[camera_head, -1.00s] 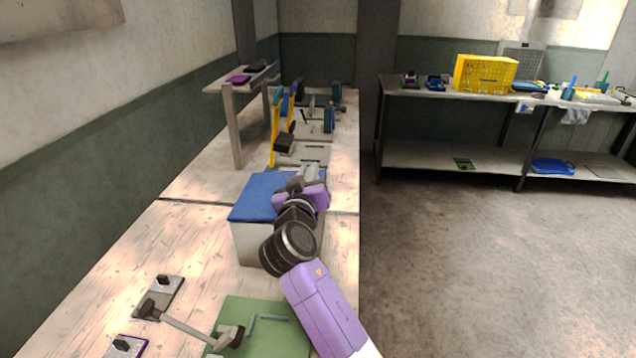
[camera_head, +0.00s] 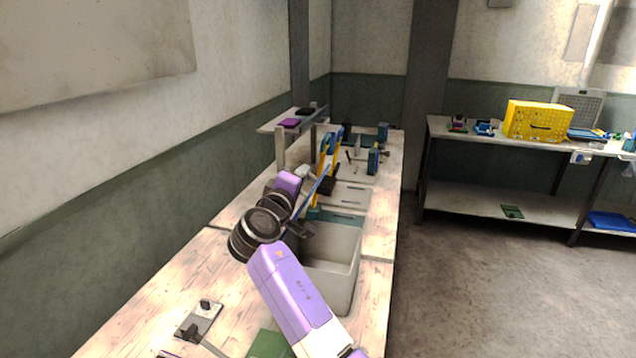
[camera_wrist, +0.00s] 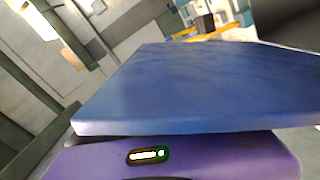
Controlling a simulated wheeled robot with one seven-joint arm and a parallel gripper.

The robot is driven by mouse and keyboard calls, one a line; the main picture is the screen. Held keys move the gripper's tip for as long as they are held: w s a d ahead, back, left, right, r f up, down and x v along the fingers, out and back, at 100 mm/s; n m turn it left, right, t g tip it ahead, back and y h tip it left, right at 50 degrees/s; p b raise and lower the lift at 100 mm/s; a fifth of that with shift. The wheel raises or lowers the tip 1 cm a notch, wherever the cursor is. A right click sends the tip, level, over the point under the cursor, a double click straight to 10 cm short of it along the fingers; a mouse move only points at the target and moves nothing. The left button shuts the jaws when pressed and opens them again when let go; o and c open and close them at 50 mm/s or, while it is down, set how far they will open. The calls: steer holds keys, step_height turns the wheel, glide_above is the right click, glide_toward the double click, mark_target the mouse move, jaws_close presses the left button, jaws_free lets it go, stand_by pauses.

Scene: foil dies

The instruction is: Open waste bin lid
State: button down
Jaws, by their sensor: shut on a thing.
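The waste bin (camera_head: 340,292) is a white open-topped box on the workbench, and its pale inside shows in the head view. Its blue lid (camera_head: 320,186) stands tilted steeply up, seen nearly edge-on. My gripper (camera_head: 304,173) is at the lid's raised upper part, on its left side, and is shut on the lid. In the wrist view the lid (camera_wrist: 190,90) fills the middle as a broad blue slab, just beyond my purple gripper body (camera_wrist: 220,160). The fingertips are hidden behind the lid there.
The wooden workbench (camera_head: 225,265) runs along the left wall. A small raised shelf (camera_head: 272,125) and several tools stand behind the bin. A green mat (camera_head: 268,344) lies in front of it. A yellow crate (camera_head: 536,120) stands on the far right table. The floor at right is clear.

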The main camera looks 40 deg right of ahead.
steer(key=shift+w+a+r+n, duration=0.2)
steer(key=shift+w+a+n, duration=0.4)
steer(key=shift+w, duration=0.15)
steer(key=shift+w+a+r+n, duration=0.2)
steer(key=shift+w+a+n, duration=0.35)
steer(key=shift+w, duration=0.25)
steer(key=shift+w+a+r+n, duration=0.2)
steer(key=shift+w+a+n, duration=0.3)
steer(key=shift+w+n, duration=0.2)
steer(key=c, duration=1.5)
jaws_free()
steer(key=shift+f, duration=0.1)
steer(key=shift+a, duration=0.1)
steer(key=b+v, duration=0.2)
steer(key=v, duration=0.5)
steer(key=shift+s+a, duration=0.2)
steer(key=shift+a, duration=0.05)
